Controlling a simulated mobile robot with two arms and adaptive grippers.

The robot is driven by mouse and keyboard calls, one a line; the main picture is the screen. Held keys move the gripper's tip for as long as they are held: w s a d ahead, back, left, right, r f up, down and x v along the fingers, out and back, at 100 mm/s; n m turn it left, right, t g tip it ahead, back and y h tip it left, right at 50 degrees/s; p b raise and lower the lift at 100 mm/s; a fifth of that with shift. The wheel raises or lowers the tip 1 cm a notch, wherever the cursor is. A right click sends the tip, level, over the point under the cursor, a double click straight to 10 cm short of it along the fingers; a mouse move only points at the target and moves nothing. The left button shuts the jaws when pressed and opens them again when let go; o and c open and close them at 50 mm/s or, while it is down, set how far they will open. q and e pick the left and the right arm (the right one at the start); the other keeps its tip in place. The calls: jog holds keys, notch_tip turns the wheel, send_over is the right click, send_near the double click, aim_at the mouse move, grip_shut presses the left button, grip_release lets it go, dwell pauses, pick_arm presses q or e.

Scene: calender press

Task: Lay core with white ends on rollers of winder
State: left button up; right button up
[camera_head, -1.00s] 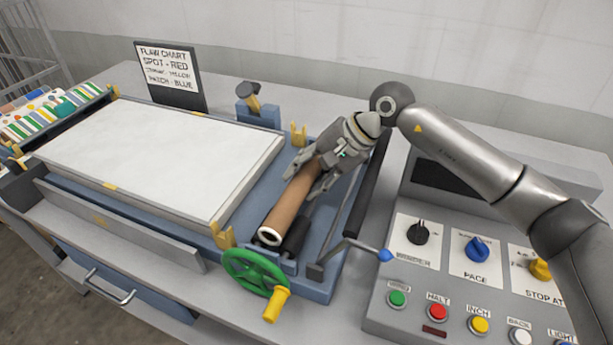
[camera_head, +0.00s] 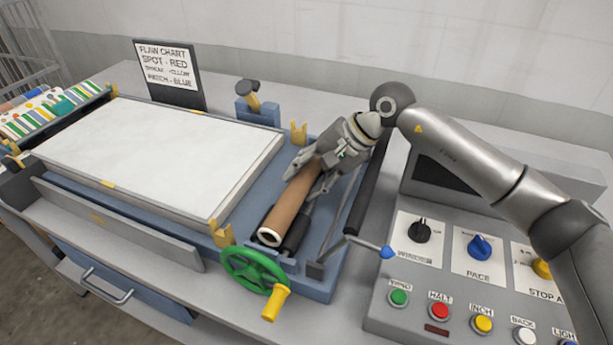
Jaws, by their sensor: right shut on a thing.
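The core (camera_head: 287,213) is a brown tube with a white near end, lying along the winder at the right end of the blue machine. A dark roller (camera_head: 296,236) shows beside its near end on the right. The core appears to lie on or just above the rollers; I cannot tell which. My right gripper (camera_head: 312,180) is shut on the core toward its far end, with a finger on each side. The core's far end is hidden by the gripper. My left gripper is not in view.
A green handwheel (camera_head: 256,270) with a yellow handle stands at the near side. A lever with a blue knob (camera_head: 387,252) sticks out to the right, by the control panel (camera_head: 440,270). Yellow brackets (camera_head: 222,234) rise beside the white sheet (camera_head: 160,155). A dark bar runs right of the gripper.

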jog(key=shift+f, duration=0.1)
jog(key=o, duration=1.3)
jog(key=shift+c, duration=0.2)
jog(key=v, duration=0.7)
jog(key=shift+d+r, duration=0.1)
jog(key=shift+r, duration=0.2)
